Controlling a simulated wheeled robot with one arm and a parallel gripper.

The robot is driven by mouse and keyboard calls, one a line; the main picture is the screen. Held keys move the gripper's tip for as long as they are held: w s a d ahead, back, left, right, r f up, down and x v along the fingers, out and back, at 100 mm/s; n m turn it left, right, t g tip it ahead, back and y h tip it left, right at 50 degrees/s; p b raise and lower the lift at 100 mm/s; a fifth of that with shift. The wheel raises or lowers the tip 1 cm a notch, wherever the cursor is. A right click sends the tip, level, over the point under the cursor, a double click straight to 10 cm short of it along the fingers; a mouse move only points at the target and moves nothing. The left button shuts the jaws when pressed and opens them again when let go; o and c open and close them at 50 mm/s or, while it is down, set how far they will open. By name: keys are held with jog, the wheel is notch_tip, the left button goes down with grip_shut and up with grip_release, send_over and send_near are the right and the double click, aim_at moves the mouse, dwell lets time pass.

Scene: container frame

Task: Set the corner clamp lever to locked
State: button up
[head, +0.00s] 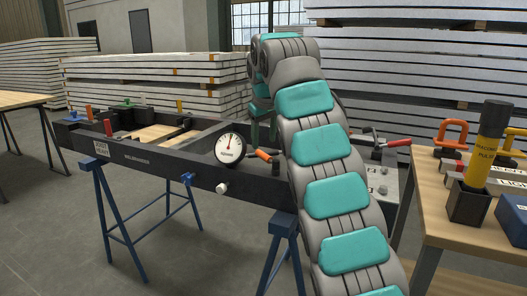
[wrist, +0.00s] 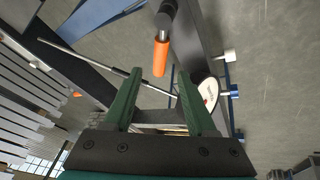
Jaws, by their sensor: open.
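A lever with an orange grip (head: 262,155) sits on the dark frame (head: 140,143), just right of the round gauge. In the wrist view its orange grip (wrist: 161,55) points down the picture, with a dark shaft above it. My gripper (wrist: 159,74) is open, its two green fingers apart. The tip of the orange grip shows between and just above the fingertips; I cannot tell how far beyond them it is, and nothing is held. In the head view my arm hides part of the gripper and frame. No label shows which lever is the corner clamp's.
The white gauge (head: 229,149) stands on the frame's near side. A red-handled clamp (head: 397,142) is right of my arm, and a red handle (head: 108,128) is at the left corner. Blue trestles (head: 106,215) carry the frame. A wooden table (head: 450,215) with tools stands at right.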

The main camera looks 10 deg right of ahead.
aim_at(263, 154)
jog(key=shift+x, duration=2.75)
grip_shut()
